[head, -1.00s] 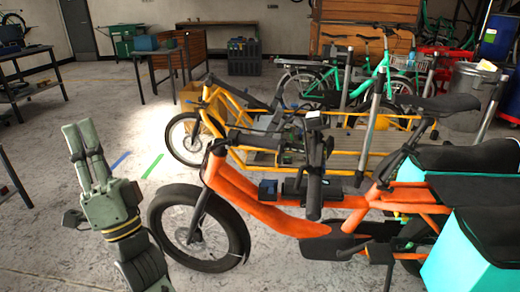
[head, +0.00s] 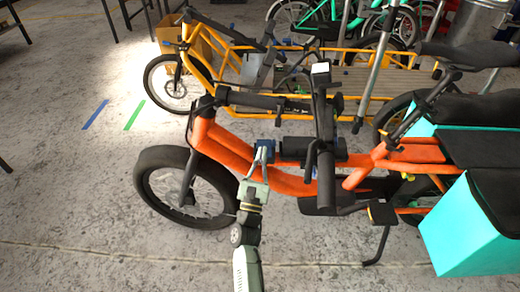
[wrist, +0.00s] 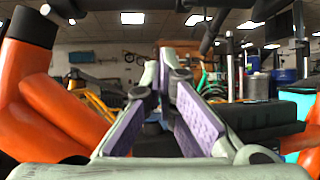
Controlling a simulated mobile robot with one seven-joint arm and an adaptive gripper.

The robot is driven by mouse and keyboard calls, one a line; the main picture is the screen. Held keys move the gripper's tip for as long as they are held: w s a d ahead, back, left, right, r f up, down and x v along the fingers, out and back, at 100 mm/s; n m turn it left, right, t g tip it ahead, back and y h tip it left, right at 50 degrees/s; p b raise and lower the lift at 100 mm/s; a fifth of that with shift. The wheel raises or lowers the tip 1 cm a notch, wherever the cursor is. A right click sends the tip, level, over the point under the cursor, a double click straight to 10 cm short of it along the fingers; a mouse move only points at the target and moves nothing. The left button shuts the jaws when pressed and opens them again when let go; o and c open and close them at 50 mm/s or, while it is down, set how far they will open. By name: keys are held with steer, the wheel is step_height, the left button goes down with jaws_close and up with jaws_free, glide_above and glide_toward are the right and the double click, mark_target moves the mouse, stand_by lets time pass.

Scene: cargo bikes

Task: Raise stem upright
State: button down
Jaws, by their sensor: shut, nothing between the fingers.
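The orange cargo bike (head: 240,150) stands across the middle of the head view. Its black stem and handlebar parts (head: 324,125) lie folded over the frame, with a bar on end and a thick dark cylinder (head: 298,148) level across it. Which part is the stem itself is hard to tell. My gripper (head: 264,152) is shut and empty, its tips at a small blue block at the cylinder's left end; I cannot tell if they touch. In the wrist view my fingers (wrist: 164,64) with purple pads meet at the tips, with orange tubes (wrist: 45,105) at the left.
A yellow cargo bike (head: 225,66) stands close behind. Turquoise boxes (head: 460,235) hang at the orange bike's rear. The bike's front wheel (head: 160,190) is left of my arm. The floor in front and at the left is clear.

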steer(key=p+x, duration=0.2)
steer(key=x, duration=0.4)
steer(key=shift+r, duration=0.25)
steer(key=shift+w+d+r+p, duration=0.1)
steer(key=shift+w+r+p, duration=0.2)
steer(key=shift+r+p, duration=0.25)
steer(key=shift+w+d+r+p, duration=0.1)
steer(key=shift+w+r+p, duration=0.2)
steer(key=shift+r, duration=0.4)
steer(key=shift+w+r+p, duration=0.25)
steer(key=shift+r+p, duration=0.25)
steer(key=shift+r, duration=0.15)
steer(key=shift+b, duration=0.3)
